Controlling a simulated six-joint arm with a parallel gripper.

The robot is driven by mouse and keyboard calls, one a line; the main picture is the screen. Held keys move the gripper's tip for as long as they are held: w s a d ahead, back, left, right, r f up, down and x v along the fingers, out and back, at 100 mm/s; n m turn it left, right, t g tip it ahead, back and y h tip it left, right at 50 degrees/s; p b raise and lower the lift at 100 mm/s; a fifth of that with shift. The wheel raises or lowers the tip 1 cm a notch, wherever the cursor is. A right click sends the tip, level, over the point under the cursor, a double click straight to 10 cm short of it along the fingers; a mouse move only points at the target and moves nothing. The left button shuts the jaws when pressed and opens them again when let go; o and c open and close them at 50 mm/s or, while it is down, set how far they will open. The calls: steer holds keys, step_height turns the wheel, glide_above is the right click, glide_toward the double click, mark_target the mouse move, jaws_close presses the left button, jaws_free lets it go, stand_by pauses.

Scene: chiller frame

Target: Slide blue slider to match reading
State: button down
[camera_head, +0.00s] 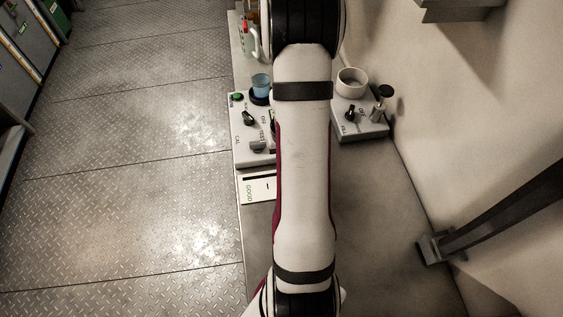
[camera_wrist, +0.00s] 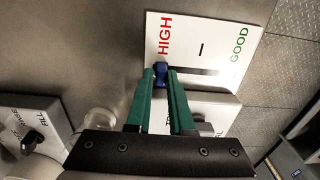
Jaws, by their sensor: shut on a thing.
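The blue slider (camera_wrist: 160,73) is in the wrist view, at the red HIGH end of a dark slot (camera_wrist: 208,71) on a white card (camera_wrist: 221,30). The slot runs from there toward the green GOOD end, and a short black mark is printed between the two words. My gripper (camera_wrist: 161,75) is shut on the blue slider with its green fingers. In the head view, the card's GOOD side (camera_head: 257,187) shows left of my arm. My arm hides the slider and my gripper there.
A control box (camera_head: 240,149) with knobs and a blue cup (camera_head: 261,82) stands beyond the card. Another box (camera_head: 366,131) with a white ring (camera_head: 352,81) stands right of my arm. A dark strut (camera_head: 505,210) meets the right side. The bench (camera_head: 385,220) near the card is bare.

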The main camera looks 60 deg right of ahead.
steer(key=c, duration=0.8)
jaws_free()
steer(key=shift+d, duration=0.1)
steer(key=shift+c, duration=0.2)
step_height(320, 180, up, 16)
steer(key=shift+f, duration=0.1)
